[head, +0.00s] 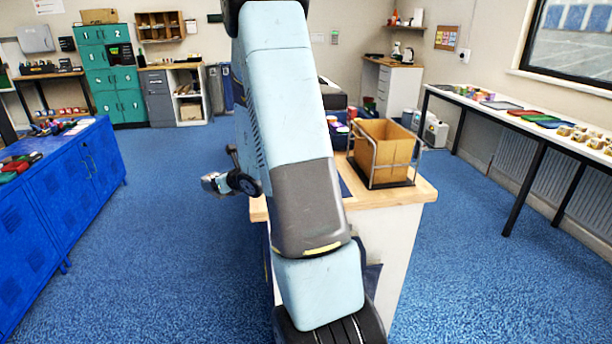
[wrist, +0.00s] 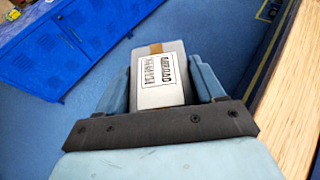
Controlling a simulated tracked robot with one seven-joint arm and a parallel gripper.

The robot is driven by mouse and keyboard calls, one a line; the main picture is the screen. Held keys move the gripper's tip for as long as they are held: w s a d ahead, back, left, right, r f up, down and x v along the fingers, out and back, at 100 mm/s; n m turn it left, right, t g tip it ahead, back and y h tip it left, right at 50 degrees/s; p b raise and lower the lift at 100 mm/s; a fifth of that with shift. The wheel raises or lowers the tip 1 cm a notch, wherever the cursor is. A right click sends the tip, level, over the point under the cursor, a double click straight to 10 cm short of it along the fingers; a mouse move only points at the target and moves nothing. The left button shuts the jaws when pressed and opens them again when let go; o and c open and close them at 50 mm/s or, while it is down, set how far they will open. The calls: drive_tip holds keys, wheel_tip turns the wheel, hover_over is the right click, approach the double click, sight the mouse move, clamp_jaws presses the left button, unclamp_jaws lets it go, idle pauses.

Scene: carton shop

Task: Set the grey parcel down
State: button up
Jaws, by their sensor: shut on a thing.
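The grey parcel (wrist: 160,78) shows in the wrist view, with a brown tape strip and a white printed label on it. My gripper (wrist: 160,66) is shut on it, one blue finger on each side. Below them the view shows blue floor, with the wooden bench top (wrist: 295,110) to the right. In the head view the end of my arm (head: 222,183) sticks out to the left of the wooden bench (head: 407,193), above the floor. The parcel cannot be made out clearly there.
An open brown carton (head: 382,150) stands in a metal frame on the bench. A blue cabinet (head: 60,205) with items on top stands at left, also in the wrist view (wrist: 75,40). A long white table (head: 530,128) runs along the right wall. Blue floor lies clear between.

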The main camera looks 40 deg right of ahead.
drive_tip(key=s+d+r+m+h, duration=0.2)
drive_tip(key=s+d+r, duration=0.5)
drive_tip(key=s+d, duration=0.3)
drive_tip(key=s+d+r+m+h, duration=0.25)
drive_tip(key=s+d+r, duration=0.35)
drive_tip(key=s+d, duration=0.45)
drive_tip(key=shift+n, duration=0.25)
drive_tip(key=w+d+f, duration=0.2)
drive_tip(key=w, duration=0.1)
drive_tip(key=w+d+f, duration=0.2)
drive_tip(key=w+f, duration=0.1)
drive_tip(key=w+d+f, duration=0.2)
drive_tip(key=w+f, duration=0.1)
drive_tip(key=w, duration=0.1)
drive_tip(key=shift+d+f, duration=0.2)
drive_tip(key=shift+f, duration=0.05)
drive_tip(key=shift+w+d+f, duration=0.3)
drive_tip(key=shift+w+f, duration=0.15)
drive_tip(key=shift+f, duration=1.75)
